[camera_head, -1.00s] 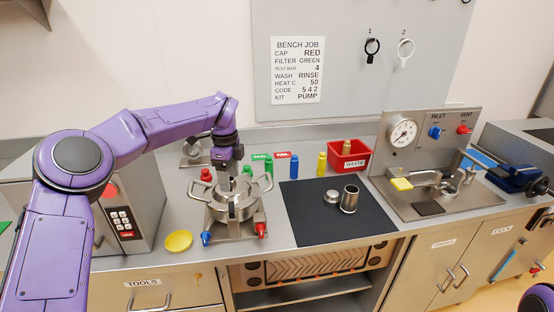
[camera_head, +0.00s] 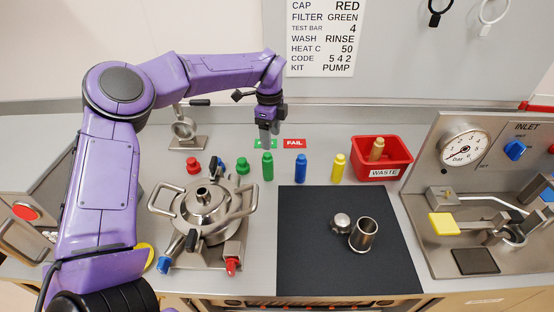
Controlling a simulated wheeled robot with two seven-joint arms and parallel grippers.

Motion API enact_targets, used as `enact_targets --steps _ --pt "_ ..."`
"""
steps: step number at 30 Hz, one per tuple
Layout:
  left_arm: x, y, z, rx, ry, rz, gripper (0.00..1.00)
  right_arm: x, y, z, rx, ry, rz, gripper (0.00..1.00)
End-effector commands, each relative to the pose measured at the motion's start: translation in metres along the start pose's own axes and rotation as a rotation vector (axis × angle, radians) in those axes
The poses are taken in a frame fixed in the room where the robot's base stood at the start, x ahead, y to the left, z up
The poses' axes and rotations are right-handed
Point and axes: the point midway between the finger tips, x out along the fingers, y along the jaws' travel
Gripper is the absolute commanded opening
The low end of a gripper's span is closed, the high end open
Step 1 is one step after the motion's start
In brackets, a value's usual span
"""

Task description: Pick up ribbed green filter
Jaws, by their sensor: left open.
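The ribbed green filter (camera_head: 268,167) stands upright on the steel bench, left of a blue filter (camera_head: 300,169) and a yellow filter (camera_head: 339,168). My left gripper (camera_head: 267,142) points down just behind and above the green filter's top in the picture. It is open and empty, seen edge-on, so the gap between its fingers hardly shows. It looks apart from the filter. My right gripper is not in view.
A red waste bin (camera_head: 398,168) holds a tan filter (camera_head: 377,149). A dark mat (camera_head: 300,260) carries a steel cup (camera_head: 363,235) and a small round steel part (camera_head: 341,223). Red (camera_head: 193,163) and green (camera_head: 243,166) caps stand near the hopper.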

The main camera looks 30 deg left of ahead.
Motion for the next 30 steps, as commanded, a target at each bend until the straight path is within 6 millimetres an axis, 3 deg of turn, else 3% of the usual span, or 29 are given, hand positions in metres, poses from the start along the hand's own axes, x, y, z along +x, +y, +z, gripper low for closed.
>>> enact_targets --steps 7,13,21,23,27,30 --pt "0.033 -0.005 0.001 0.0 -0.003 0.013 0.66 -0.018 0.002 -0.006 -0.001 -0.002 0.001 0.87" --pt "0.073 -0.01 0.001 0.0 -0.008 0.018 0.66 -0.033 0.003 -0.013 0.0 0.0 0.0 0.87" --pt "0.083 -0.012 0.001 0.0 -0.006 0.017 0.66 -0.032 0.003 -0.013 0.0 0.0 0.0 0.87" --pt "0.082 -0.011 0.001 0.0 -0.006 0.017 0.5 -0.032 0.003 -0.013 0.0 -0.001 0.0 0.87" --pt "0.082 -0.011 0.001 0.0 -0.007 0.017 0.04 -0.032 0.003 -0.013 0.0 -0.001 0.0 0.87" --pt "0.082 -0.011 0.001 0.001 -0.007 0.017 0.0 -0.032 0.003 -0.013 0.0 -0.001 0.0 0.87"
